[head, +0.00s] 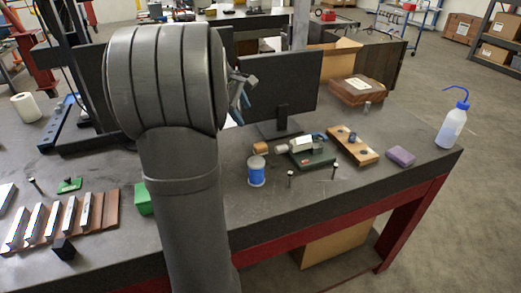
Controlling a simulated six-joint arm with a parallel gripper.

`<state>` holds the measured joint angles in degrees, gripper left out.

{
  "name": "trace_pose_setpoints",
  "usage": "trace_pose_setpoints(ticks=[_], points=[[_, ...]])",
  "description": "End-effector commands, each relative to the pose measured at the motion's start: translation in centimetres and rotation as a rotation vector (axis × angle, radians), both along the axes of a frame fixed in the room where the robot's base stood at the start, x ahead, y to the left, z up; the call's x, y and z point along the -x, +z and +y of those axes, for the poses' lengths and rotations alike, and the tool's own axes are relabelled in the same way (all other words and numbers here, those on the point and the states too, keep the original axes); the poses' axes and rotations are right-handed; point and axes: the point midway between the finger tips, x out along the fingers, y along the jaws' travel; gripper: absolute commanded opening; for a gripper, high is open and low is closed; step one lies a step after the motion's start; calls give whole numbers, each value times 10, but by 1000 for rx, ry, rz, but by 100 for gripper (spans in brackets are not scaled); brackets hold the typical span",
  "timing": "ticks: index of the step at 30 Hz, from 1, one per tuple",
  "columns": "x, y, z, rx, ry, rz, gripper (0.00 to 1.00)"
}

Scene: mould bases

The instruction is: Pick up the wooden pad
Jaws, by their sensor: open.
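A small orange-brown block (260,148), which looks like the wooden pad, lies on the dark bench just behind a blue and white can. A longer light-wood board (352,147) with dark round parts on it lies further right; I cannot tell for sure which of the two is the pad. My arm fills the left middle of the view. Part of my gripper (243,92) shows at the right edge of the arm, above the bench and in front of the monitor, apart from the block. It is open, and I see nothing held in it.
The blue can (256,171) stands in front of the block. A green-based vise-like fixture (307,150) is to its right, with two small upright pins nearer. A purple block (401,156) and wash bottle (451,125) stand at right. A monitor (283,88) stands behind. The front right bench is clear.

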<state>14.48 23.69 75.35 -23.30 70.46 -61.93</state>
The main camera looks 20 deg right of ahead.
Motion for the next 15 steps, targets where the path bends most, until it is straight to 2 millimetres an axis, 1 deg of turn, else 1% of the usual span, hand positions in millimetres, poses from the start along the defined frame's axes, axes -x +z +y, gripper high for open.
trace_pose_setpoints(ticks=[3,6,9,12,15], points=[[0,2,4,9,211,120,56],[0,3,6,12,373,209,56],[0,4,8,12,500,277,56],[0,5,9,12,584,323,56],[1,3,9,12,625,344,56]])
